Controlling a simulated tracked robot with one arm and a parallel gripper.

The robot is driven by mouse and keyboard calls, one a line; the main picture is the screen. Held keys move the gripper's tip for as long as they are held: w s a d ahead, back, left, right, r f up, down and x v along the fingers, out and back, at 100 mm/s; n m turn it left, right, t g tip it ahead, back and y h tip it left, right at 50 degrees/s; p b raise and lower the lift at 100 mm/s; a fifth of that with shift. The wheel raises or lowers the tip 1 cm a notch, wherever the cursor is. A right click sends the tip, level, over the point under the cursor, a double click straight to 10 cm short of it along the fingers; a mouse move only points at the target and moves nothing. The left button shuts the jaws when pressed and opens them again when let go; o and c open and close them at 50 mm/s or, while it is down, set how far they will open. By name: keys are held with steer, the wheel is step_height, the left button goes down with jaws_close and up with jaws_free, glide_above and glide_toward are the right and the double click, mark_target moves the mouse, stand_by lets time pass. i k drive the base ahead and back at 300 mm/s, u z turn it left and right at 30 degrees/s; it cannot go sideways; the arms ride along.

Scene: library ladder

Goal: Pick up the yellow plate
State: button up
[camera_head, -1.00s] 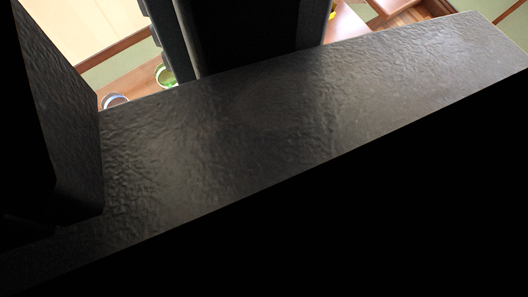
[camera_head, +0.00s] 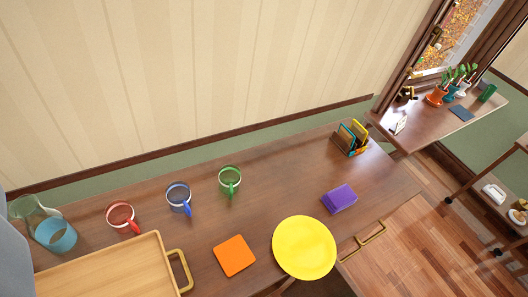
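The yellow plate (camera_head: 304,247) is round and lies flat near the front edge of a brown wooden sideboard (camera_head: 290,180). It is fully visible, with nothing on it. An orange square (camera_head: 234,255) lies just left of it, and a purple block (camera_head: 339,198) lies to its upper right. My gripper's fingers do not show in the current view, so I cannot see whether they are open or shut.
Red (camera_head: 121,217), blue (camera_head: 179,197) and green (camera_head: 230,180) mugs stand along the back. A wooden tray (camera_head: 110,272) with brass handles and a glass pitcher (camera_head: 52,231) are at left. A holder (camera_head: 350,138) stands far right. Another table (camera_head: 440,122) bears potted plants.

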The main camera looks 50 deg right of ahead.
mark_target(302, 246)
steer(key=u, duration=1.35)
steer(key=k, duration=2.75)
steer(key=z, duration=0.7)
steer(key=i, duration=1)
steer(key=u, duration=0.05)
